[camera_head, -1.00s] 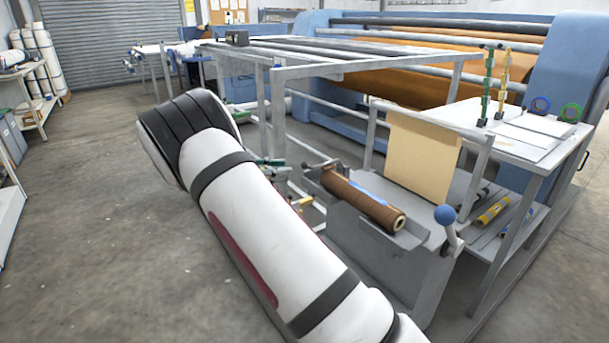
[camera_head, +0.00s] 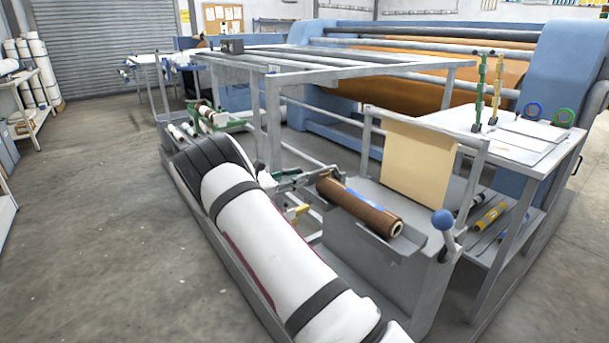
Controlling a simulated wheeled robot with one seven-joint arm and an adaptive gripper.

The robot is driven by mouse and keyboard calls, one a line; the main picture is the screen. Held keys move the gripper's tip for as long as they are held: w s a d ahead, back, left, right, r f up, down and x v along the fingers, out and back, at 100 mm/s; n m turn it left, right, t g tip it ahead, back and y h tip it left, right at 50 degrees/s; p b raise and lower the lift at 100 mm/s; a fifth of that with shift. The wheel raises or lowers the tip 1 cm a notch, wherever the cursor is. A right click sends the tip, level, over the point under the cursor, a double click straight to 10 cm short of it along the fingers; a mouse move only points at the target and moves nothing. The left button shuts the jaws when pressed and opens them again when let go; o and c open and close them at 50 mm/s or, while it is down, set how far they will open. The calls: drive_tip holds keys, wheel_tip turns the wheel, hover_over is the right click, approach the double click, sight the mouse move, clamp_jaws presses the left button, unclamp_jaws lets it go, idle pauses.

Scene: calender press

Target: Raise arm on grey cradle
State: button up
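The grey cradle (camera_head: 352,228) is an open trough on a grey stand at centre right. A brown roll (camera_head: 352,202) with a blue strip lies in it, its hollow end facing me. At the cradle's right front end, a short pale arm with a blue ball knob (camera_head: 443,220) stands nearly upright, leaning slightly left. Which arm the task means is not certain; this one is the clearest. My gripper does not show.
A side table (camera_head: 545,165) with papers and tape rings stands right of the cradle. A tan sheet (camera_head: 418,160) hangs behind it. A grey rack (camera_head: 370,68) and blue press (camera_head: 565,65) stand behind. Open floor (camera_head: 90,240) lies left.

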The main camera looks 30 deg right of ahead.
sight(320, 172)
drive_tip(key=shift+s+d, duration=0.15)
drive_tip(key=shift+d, duration=1.4)
clamp_jaws()
drive_tip(key=shift+r, duration=0.1)
